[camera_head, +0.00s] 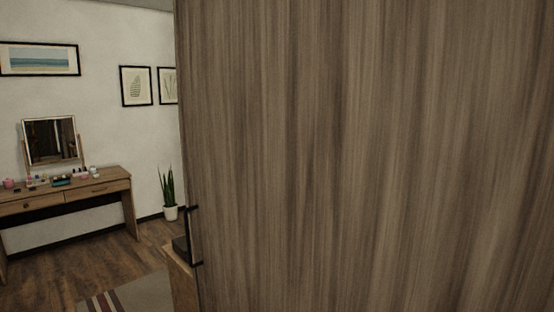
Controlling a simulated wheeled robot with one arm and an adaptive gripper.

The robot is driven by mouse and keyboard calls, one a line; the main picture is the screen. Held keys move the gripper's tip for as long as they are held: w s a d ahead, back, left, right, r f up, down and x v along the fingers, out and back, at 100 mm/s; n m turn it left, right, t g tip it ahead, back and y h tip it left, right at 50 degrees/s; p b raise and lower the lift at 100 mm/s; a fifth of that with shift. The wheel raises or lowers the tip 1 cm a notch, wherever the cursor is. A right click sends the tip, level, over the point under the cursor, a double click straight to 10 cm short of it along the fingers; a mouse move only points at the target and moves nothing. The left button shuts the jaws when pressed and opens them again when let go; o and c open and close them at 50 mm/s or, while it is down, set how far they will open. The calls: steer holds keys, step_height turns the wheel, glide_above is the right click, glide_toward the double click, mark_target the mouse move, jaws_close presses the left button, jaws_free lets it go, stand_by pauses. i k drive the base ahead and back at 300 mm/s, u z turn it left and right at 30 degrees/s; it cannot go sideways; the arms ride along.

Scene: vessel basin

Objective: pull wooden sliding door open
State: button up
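The wooden sliding door (370,150) is a large grey-brown panel with vertical grain. It fills the middle and right of the head camera view, very close to the camera. A black handle (188,235) is at the panel's left edge, low in the picture. To the left of that edge the room beyond is visible. My gripper is not in view, so I cannot see where it is relative to the handle.
A wooden vanity table (72,188) with a mirror (52,141) stands at the left wall. A potted plant (169,192) stands near the panel's left edge. A striped rug (128,297) lies on the wood floor (85,262), which is otherwise clear there.

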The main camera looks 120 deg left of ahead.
mark_target(342, 155)
steer(key=u, duration=3.85)
steer(key=k, duration=0.6)
steer(key=u, duration=0.55)
steer(key=i, duration=0.8)
steer(key=u, duration=1)
steer(key=i, duration=0.25)
steer(key=u, duration=0.2)
